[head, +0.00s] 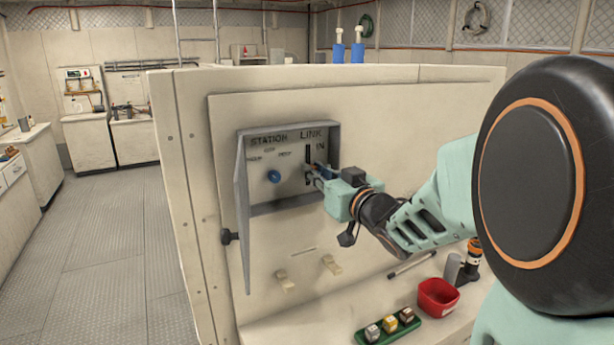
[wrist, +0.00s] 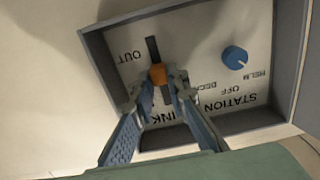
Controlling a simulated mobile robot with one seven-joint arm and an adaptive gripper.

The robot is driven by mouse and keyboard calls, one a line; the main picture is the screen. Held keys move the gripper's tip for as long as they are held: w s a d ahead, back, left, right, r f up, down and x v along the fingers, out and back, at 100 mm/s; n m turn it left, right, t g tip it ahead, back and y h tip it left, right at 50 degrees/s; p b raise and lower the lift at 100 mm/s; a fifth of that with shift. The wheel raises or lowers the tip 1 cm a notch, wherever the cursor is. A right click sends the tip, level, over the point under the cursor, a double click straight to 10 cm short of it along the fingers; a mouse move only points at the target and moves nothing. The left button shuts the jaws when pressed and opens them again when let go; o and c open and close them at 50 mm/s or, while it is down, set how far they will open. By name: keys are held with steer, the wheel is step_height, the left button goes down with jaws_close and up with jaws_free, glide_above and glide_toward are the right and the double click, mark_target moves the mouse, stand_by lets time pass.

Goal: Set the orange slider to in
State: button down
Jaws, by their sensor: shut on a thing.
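The orange slider (wrist: 158,74) sits in a dark straight slot (wrist: 152,48) in the recessed panel. In the wrist view it is between my fingertips, around the middle of the slot, with slot showing on both sides of it. My gripper (wrist: 157,82) is shut on it. The OUT label (wrist: 130,57) is near the slot's upper end in the wrist view. The IN label (head: 320,145) is near the slot's upper end in the head view. In the head view my gripper (head: 315,172) reaches into the box from the right and hides the slider.
The box has a blue STATION knob (head: 273,176) beside the slot and an open door (head: 241,215) on its left. Two pale switches (head: 331,264) are below. A red bowl (head: 437,296) and a green tray (head: 360,337) of small blocks stand on the ledge.

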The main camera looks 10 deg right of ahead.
mark_target(308, 147)
step_height(308, 147, up, 5)
steer(key=shift+f+p, duration=0.1)
steer(key=shift+p, duration=0.95)
steer(key=c, duration=1.9)
jaws_free()
steer(key=shift+f, duration=0.15)
